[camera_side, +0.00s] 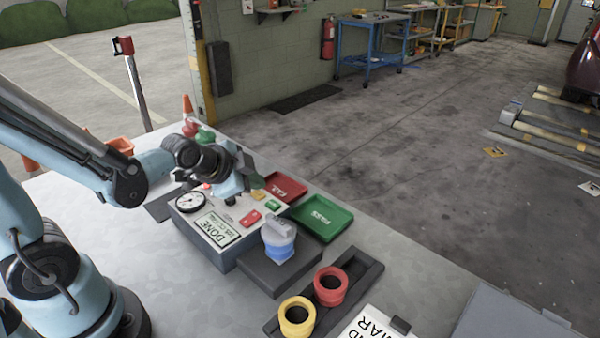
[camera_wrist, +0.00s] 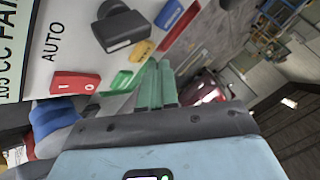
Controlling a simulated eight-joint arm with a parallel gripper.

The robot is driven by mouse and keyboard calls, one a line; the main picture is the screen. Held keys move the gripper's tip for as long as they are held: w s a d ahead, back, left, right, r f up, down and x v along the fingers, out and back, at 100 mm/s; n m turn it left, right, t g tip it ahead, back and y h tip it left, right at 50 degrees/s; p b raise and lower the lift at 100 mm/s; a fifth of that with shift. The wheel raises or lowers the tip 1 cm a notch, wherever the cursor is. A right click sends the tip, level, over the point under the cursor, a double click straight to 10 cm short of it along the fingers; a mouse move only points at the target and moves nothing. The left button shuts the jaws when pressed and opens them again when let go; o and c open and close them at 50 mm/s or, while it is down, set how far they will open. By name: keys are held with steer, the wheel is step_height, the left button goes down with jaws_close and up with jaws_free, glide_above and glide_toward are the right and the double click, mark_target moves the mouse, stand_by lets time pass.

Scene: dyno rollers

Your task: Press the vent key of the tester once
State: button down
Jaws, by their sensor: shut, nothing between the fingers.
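The tester (camera_side: 222,250) is a grey box on the bench with a pale panel. Its panel carries a round gauge (camera_side: 191,202), a display reading DONE (camera_side: 218,229), a red key (camera_side: 250,217), a green key (camera_side: 272,205) and a yellow key (camera_side: 257,194). The wrist view shows the red key (camera_wrist: 75,82), green key (camera_wrist: 121,80), yellow key (camera_wrist: 142,50), a blue key (camera_wrist: 168,14) and a black knob (camera_wrist: 122,28). No label readable here marks the vent key. My gripper (camera_wrist: 155,84) is shut and empty, over the panel's key side; contact cannot be told.
A red tray (camera_side: 287,186) and a green tray (camera_side: 322,217) lie beyond the tester. A blue-capped part (camera_side: 278,240) stands on a dark block in front. Red (camera_side: 331,286) and yellow (camera_side: 297,317) rings sit in a dark rack. Bare bench lies at front left.

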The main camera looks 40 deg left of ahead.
mark_target(255, 196)
steer(key=shift+f, duration=0.25)
steer(key=shift+f, duration=0.4)
stand_by(0.6)
steer(key=shift+r, duration=0.85)
steer(key=shift+r, duration=2.5)
